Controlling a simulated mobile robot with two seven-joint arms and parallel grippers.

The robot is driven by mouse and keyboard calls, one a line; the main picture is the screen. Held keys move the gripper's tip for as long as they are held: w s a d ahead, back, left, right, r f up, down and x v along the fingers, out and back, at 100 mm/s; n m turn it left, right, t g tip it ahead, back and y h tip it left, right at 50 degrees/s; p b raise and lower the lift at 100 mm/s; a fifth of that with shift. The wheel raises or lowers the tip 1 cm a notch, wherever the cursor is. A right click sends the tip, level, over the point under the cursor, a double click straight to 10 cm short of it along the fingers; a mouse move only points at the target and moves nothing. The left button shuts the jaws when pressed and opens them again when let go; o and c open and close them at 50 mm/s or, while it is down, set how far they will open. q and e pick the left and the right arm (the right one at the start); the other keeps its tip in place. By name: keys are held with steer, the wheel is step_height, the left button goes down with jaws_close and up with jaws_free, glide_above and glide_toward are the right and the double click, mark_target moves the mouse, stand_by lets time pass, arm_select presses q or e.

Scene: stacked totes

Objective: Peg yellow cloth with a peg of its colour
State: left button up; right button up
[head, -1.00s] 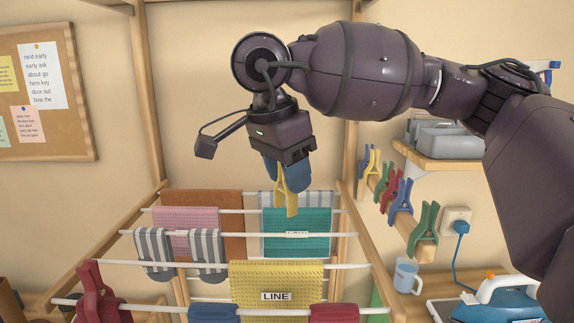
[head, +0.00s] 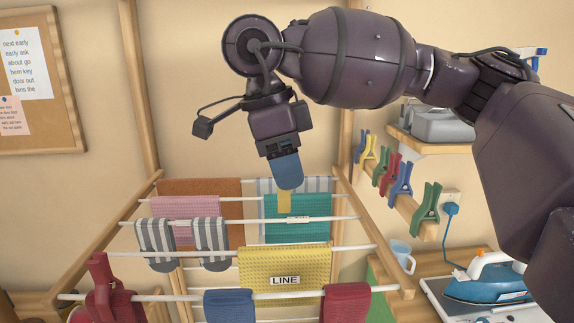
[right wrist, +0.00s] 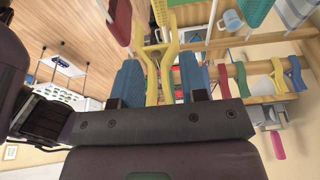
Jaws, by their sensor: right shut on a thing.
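The yellow cloth (head: 262,262) hangs over a rail of the drying rack and bears a white label reading "LINE". My right gripper (head: 287,180), with blue fingers, points down above the rack, behind and above the yellow cloth in the picture. It is shut on a yellow peg (head: 285,203), whose lower end shows below the fingers, in front of the teal cloth. In the right wrist view the yellow peg (right wrist: 153,75) stands between the two blue fingers of the gripper (right wrist: 158,82). The peg is apart from the yellow cloth. My left gripper is not in view.
The rack (head: 385,262) also holds pink, brown, striped, teal (head: 318,228), blue and red cloths. A large red peg-shaped thing (head: 100,285) is at front left. Several coloured pegs sit on a wooden rail (head: 412,222) at right, above an iron (head: 490,284) and a mug (head: 401,255).

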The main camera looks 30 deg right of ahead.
mark_target(294, 246)
steer(key=shift+d, duration=0.1)
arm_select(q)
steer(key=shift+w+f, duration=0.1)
arm_select(e)
steer(key=shift+f, duration=0.1)
steer(key=shift+f+b, duration=0.65)
steer(key=shift+b, duration=0.15)
steer(key=shift+f+b, duration=1.4)
steer(key=shift+f, duration=0.45)
steer(key=shift+f+b, duration=0.7)
steer(key=shift+f, duration=0.3)
steer(key=shift+f+b, duration=0.55)
steer(key=shift+f, duration=0.25)
steer(key=shift+f+b, duration=0.4)
steer(key=shift+f, duration=0.25)
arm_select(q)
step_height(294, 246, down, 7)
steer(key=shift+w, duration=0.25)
arm_select(e)
steer(key=shift+f, duration=0.15)
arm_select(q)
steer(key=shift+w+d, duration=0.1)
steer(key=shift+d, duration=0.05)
